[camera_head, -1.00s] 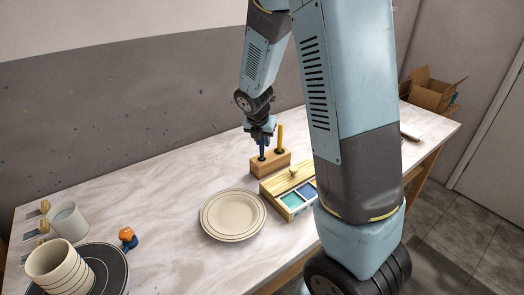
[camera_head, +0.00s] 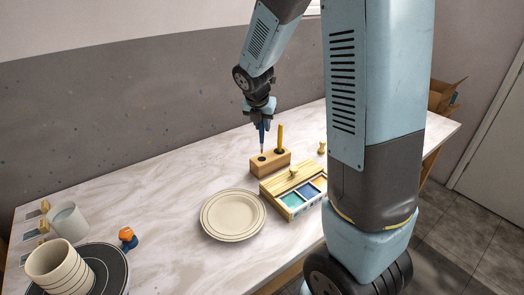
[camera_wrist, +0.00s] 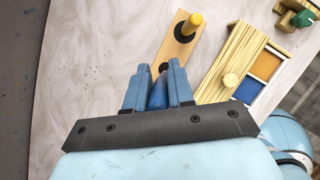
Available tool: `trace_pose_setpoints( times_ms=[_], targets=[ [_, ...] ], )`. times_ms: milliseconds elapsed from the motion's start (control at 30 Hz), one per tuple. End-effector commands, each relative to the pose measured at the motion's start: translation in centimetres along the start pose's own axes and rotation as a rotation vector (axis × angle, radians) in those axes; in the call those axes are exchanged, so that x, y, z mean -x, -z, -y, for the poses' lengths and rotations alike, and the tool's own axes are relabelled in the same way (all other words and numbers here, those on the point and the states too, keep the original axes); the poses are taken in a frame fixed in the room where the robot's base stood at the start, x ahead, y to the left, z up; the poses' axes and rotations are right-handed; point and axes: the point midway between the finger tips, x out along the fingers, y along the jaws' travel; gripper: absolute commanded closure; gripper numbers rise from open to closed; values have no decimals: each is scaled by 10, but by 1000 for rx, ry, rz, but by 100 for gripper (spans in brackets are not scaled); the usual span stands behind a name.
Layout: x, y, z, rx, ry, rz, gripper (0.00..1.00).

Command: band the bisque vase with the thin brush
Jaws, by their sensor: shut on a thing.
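My gripper (camera_head: 262,118) is shut on a blue-handled brush (camera_head: 262,137) and holds it upright over the left hole of the wooden brush block (camera_head: 256,169). The brush's lower end appears just above that hole. In the wrist view the brush (camera_wrist: 158,96) sits between the two blue fingers. A yellow-handled brush (camera_head: 280,137) stands in the block's right hole. The cream vase (camera_head: 58,270), ringed with dark lines, stands upright on a dark turntable (camera_head: 112,270) at the front left, far from my gripper.
A cream plate (camera_head: 233,215) lies mid-table. Right of it is a wooden glaze box (camera_head: 278,188) with coloured compartments and a knobbed lid. A white cup (camera_head: 68,221) and an orange-topped blue object (camera_head: 128,238) are at left. The table between plate and back wall is clear.

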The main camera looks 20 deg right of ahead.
Motion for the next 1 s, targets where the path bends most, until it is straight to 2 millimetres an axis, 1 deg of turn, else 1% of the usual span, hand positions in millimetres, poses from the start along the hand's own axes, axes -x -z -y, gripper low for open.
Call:
trace_pose_setpoints(
  times_ms=[400, 600, 733, 1000],
  targets=[
    [32, -14, 0, 0, -1, 2, 100],
    [44, -18, 0, -1, 0, 0, 100],
    [46, -19, 0, 0, 0, 0, 100],
    [46, -19, 0, -4, 1, 0, 100]
  ],
)
